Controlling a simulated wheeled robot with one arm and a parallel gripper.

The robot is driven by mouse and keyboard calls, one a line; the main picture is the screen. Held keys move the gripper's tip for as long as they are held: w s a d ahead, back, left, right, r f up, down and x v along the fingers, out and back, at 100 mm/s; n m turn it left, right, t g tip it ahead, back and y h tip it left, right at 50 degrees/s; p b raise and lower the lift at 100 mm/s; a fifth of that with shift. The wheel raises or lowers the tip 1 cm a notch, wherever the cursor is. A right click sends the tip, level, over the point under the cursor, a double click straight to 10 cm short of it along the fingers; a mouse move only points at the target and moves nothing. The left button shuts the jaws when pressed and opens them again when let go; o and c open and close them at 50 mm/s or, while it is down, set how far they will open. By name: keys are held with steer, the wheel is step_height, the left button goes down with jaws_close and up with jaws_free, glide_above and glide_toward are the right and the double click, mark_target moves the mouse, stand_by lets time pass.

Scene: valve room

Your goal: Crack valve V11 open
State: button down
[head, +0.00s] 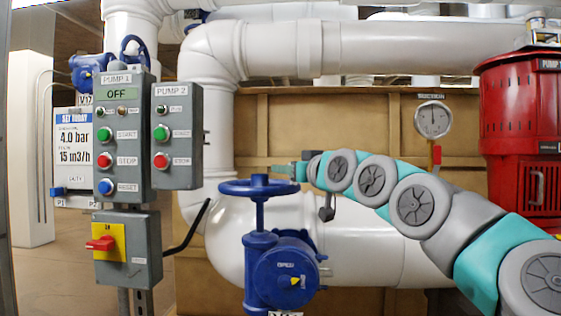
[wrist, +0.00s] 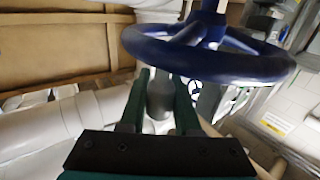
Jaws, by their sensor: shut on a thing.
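A blue valve with a handwheel (head: 258,187) on an upright stem stands in the middle of the head view, in front of a white pipe. A round blue dial (head: 283,272) with a yellow pointer is on its body. The tag below it is cut off by the frame edge, so its number cannot be read. My gripper (head: 284,170) is at the far right side of the handwheel rim.
Pump control boxes (head: 122,135) and a red-handled switch box (head: 127,248) stand left of the valve. Another blue valve (head: 88,72) is at upper left. A pressure gauge (head: 432,119) and a red drum (head: 522,140) are at right. A large white pipe (head: 375,250) runs behind.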

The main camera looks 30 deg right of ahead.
stand_by(0.4)
steer(key=c, duration=0.6)
jaws_free()
steer(key=s, duration=0.4)
steer(key=s+b, duration=0.1)
steer(key=s, duration=0.2)
steer(key=shift+s+d, duration=0.2)
steer(key=shift+s, duration=0.2)
